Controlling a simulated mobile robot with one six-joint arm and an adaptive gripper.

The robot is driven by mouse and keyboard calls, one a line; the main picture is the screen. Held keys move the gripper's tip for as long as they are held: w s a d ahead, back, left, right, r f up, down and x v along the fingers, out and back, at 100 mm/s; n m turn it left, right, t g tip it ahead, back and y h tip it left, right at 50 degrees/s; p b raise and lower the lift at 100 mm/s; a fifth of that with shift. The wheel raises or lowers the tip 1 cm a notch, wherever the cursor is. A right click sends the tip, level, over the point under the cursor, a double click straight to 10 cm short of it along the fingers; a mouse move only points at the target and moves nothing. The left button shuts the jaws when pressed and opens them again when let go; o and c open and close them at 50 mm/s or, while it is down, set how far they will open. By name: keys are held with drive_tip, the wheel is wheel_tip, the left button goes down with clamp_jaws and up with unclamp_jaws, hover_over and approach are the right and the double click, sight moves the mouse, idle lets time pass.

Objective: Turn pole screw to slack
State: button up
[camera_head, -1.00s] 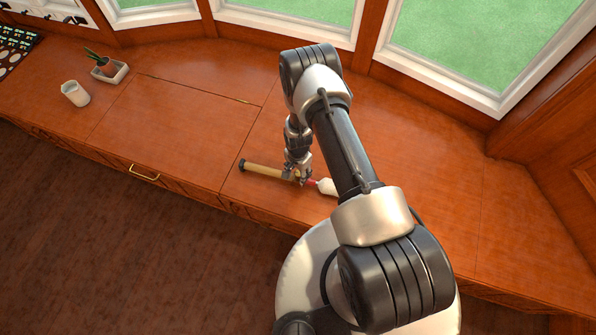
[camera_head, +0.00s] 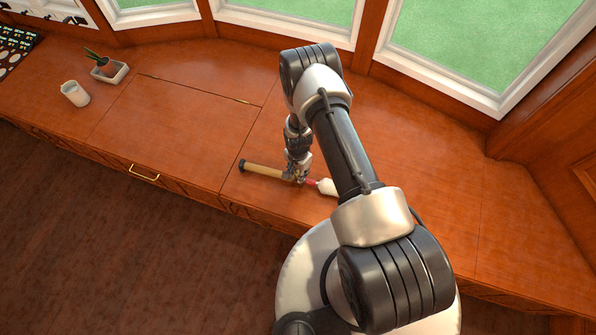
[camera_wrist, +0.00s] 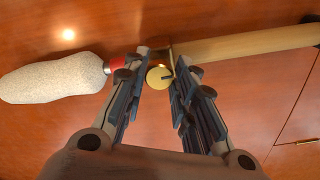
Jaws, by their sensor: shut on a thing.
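A tan pole (camera_head: 262,171) with a dark end cap lies on the wooden counter. It also shows in the wrist view (camera_wrist: 245,45). A red collar (camera_head: 312,182) and a pale fluffy head (camera_head: 326,187) are at its other end, partly behind my arm. The head is large at left in the wrist view (camera_wrist: 55,78). The round brass pole screw (camera_wrist: 159,77) sits by the joint, with a dark slot or mark on its face. My gripper (camera_wrist: 160,80) points down over it, shut on the screw, one finger on each side. It is small in the head view (camera_head: 300,178).
A white cup (camera_head: 75,93) and a potted plant in a white tray (camera_head: 108,71) stand far left on the counter. A panel with a brass handle (camera_head: 144,173) is in the counter front. Counter right of my arm is clear; windows rise behind.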

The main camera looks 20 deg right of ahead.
drive_tip(key=n+b, duration=0.2)
drive_tip(key=n, duration=0.2)
drive_tip(key=n+b, duration=0.1)
drive_tip(key=n, duration=0.2)
drive_tip(key=shift+d+n, duration=0.1)
drive_tip(key=shift+n, duration=0.2)
drive_tip(key=n+b, duration=0.1)
drive_tip(key=n, duration=0.2)
drive_tip(key=shift+n+b, duration=0.3)
drive_tip(key=shift+b, duration=0.05)
drive_tip(key=n+b, duration=0.1)
drive_tip(key=n, duration=0.2)
drive_tip(key=shift+n, duration=0.4)
drive_tip(key=n+b, duration=0.1)
drive_tip(key=n, duration=0.5)
drive_tip(key=shift+d+b, duration=0.15)
drive_tip(key=shift+b, duration=0.15)
drive_tip(key=n+b, duration=0.1)
drive_tip(key=n, duration=0.5)
drive_tip(key=shift+w, duration=0.1)
